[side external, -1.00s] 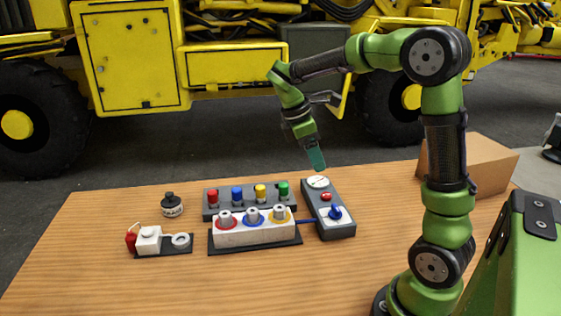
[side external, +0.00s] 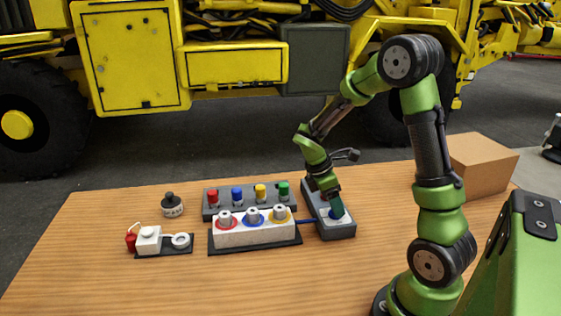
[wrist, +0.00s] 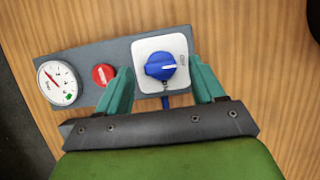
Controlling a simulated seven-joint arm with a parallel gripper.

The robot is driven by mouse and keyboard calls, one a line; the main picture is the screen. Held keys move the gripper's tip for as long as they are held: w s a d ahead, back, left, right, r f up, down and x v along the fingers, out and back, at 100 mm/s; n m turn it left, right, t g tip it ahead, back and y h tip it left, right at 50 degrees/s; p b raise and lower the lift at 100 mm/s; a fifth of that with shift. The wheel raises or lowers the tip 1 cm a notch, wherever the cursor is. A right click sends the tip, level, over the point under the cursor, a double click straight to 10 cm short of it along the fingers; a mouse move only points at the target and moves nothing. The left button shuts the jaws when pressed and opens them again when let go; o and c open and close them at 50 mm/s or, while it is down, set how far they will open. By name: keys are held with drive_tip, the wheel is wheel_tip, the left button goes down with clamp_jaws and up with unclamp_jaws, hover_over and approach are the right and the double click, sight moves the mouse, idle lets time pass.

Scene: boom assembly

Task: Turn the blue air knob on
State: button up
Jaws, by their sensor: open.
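The blue air knob (wrist: 160,66) sits on a white square plate on a grey control box (wrist: 92,57). In the wrist view its pointer is turned toward the right side of the plate. My gripper (wrist: 162,88) is open, with one green finger on each side of the knob's lower end. I cannot tell whether the fingers touch it. In the side view my gripper (side external: 337,213) is down at the front of the box and mostly hides the knob. A round white gauge (wrist: 57,83) and a red button (wrist: 103,75) are on the same box.
Left of the box stands a white block (side external: 254,234) with several ringed fittings, before a grey rack (side external: 221,192) of coloured plugs. A small white device (side external: 149,239) and a dark-topped jar (side external: 172,206) are farther left. A cardboard box (side external: 482,165) stands behind my arm.

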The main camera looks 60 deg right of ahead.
drive_tip(key=shift+x, duration=0.75)
drive_tip(key=c, duration=1.1)
drive_tip(key=shift+o, duration=0.2)
